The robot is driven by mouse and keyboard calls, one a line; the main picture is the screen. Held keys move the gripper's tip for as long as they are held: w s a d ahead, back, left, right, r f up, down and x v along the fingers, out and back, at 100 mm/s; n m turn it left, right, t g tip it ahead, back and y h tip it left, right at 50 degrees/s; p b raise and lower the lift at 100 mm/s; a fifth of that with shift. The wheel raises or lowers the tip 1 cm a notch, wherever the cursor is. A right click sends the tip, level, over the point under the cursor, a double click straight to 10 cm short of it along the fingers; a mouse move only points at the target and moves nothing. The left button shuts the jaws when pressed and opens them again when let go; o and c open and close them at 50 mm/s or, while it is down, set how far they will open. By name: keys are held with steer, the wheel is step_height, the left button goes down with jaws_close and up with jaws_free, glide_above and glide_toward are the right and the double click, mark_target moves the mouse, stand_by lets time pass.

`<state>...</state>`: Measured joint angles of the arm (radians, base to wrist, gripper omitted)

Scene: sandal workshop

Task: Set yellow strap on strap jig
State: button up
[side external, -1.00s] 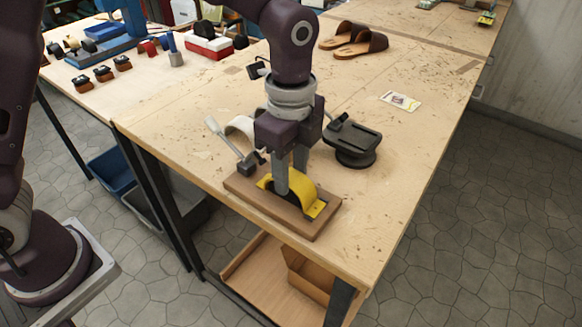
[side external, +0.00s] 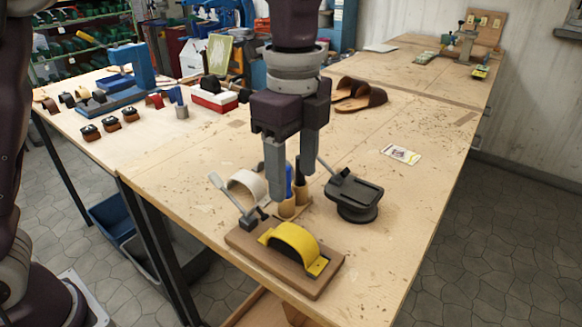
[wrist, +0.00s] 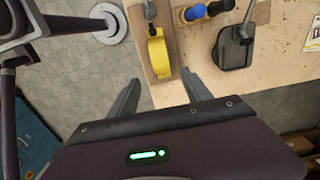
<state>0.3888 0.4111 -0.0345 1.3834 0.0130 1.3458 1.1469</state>
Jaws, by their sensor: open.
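The yellow strap (side external: 297,236) is arched over a dark form on the wooden strap jig (side external: 252,253), near the front of the bench. Its near end lies flat on the board. My gripper (side external: 292,188) is raised above and behind the strap, fingers apart, with nothing between them. The wrist view also shows the open gripper (wrist: 160,76), with the strap (wrist: 158,54) on the jig (wrist: 168,20) ahead of it, apart from the fingers. A lever clamp (side external: 232,199) stands at the jig's left end.
A pale curved piece (side external: 247,184) and a holder with a blue-handled tool (side external: 288,207) stand behind the jig. A black swivel stand (side external: 355,198) is to the right. The right-hand bench top is mostly clear.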

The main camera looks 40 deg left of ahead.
steer(key=s+a+r+n+t, duration=0.3)
steer(key=s+a+r+n, duration=0.2)
steer(key=s+a+n, duration=0.55)
steer(key=s+a+f+n+t, duration=0.2)
steer(key=s+a+f+n, duration=0.2)
steer(key=s+n, duration=0.3)
steer(key=s+a, duration=0.1)
steer(key=s, duration=0.1)
steer(key=shift+s+a+f+t, duration=0.15)
steer(key=shift+s+f+t, duration=0.15)
steer(key=shift+s, duration=0.1)
